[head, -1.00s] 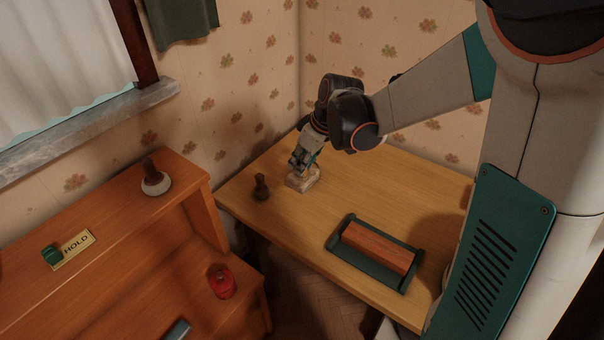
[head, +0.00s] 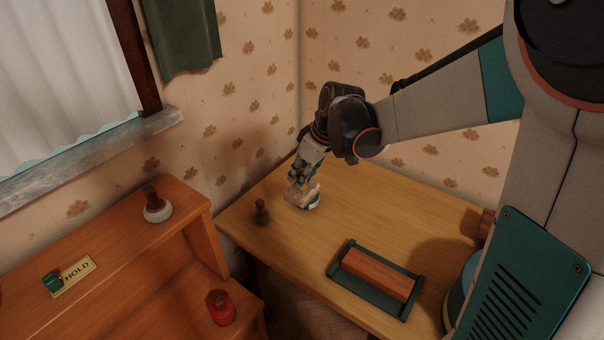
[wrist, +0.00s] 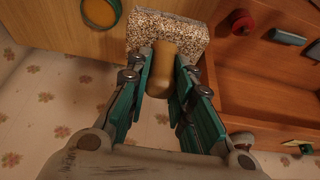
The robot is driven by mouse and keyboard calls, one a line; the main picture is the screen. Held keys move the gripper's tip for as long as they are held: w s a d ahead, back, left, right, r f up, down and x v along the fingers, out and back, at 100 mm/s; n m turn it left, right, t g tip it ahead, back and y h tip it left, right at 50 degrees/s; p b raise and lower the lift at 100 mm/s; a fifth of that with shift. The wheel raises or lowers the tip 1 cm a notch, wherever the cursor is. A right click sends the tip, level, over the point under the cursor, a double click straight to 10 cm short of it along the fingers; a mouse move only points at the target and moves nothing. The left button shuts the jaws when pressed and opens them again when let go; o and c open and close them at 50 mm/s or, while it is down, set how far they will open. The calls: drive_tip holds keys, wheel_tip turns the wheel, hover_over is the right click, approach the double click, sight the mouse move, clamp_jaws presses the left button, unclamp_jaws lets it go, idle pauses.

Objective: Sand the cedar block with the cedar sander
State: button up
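The cedar block (head: 378,274), a reddish-brown wooden bar, lies in a dark green tray (head: 342,284) on the yellow wooden table. My gripper (head: 299,184) is at the back left of the table, well apart from the block. In the wrist view my gripper (wrist: 163,85) has its fingers on both sides of the tan handle (wrist: 162,70) of a sander with a speckled, gritty block (wrist: 180,24). The sander (head: 302,195) also shows small below my gripper in the head view. Its label or wood kind cannot be read.
A dark knobbed piece (head: 262,212) stands on the table near its left edge. A round teal-rimmed thing (wrist: 100,12) shows in the wrist view. The table's middle is clear.

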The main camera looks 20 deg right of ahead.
clamp_jaws()
drive_tip(key=shift+r, duration=0.15)
wheel_tip(320, 180, up, 6)
drive_tip(key=p, duration=0.4)
drive_tip(key=shift+p, duration=0.3)
